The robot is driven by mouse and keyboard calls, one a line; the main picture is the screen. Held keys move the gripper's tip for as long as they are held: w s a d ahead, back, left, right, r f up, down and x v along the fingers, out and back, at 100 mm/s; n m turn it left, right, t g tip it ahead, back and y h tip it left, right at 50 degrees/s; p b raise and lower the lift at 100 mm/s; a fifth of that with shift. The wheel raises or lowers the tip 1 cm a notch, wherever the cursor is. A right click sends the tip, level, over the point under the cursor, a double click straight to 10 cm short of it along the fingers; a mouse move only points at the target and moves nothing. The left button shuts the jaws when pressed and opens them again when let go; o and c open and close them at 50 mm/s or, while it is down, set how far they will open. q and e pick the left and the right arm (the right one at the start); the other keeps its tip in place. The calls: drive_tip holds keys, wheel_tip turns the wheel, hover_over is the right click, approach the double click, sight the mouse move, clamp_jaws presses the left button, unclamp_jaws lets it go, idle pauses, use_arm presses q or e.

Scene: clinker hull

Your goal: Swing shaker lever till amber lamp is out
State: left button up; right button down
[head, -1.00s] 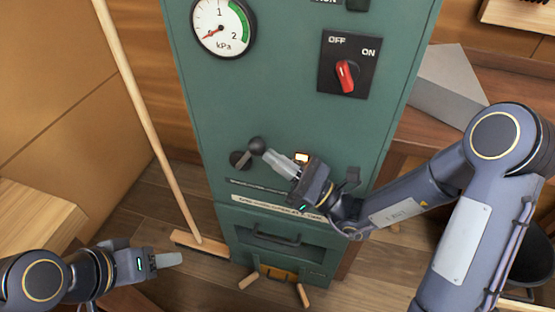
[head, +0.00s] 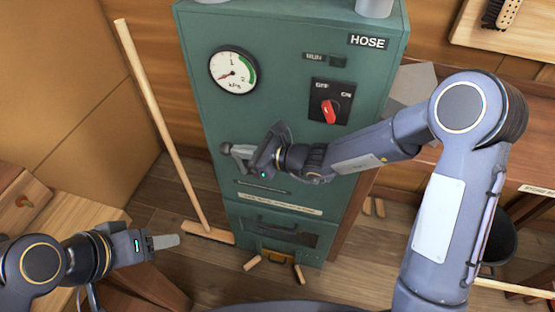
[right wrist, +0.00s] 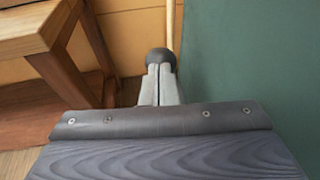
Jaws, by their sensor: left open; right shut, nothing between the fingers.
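The green cabinet (head: 300,110) stands in the middle of the head view. The shaker lever's dark ball knob (head: 225,148) shows low on its front, at the left. My right gripper (head: 236,150) is shut and empty, its fingertips at the knob. In the right wrist view the knob (right wrist: 160,60) sits just beyond the closed fingertips; I cannot tell if they touch. My right gripper hides the lever's pivot and the spot of the amber lamp, so I cannot see whether it is lit. My left gripper (head: 168,241) is open and empty, left of the cabinet.
The pressure gauge (head: 233,71) has its needle at the low end. A red switch (head: 328,110) is between OFF and ON labels. A broom (head: 165,130) leans left of the cabinet. A wooden bench (head: 90,205) is at the left, a dark bucket (head: 498,240) at the right.

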sight(226, 148)
drive_tip(key=a+h, duration=0.1)
drive_tip(key=w+a+g, duration=0.1)
drive_tip(key=shift+a+h, duration=0.4)
drive_tip(key=shift+w+a+f, duration=0.2)
drive_tip(key=shift+w+a, duration=0.05)
drive_tip(key=shift+a, duration=0.5)
use_arm(q)
drive_tip(key=shift+r, duration=0.4)
drive_tip(key=shift+d, duration=0.1)
use_arm(e)
drive_tip(key=shift+a+r, duration=0.1)
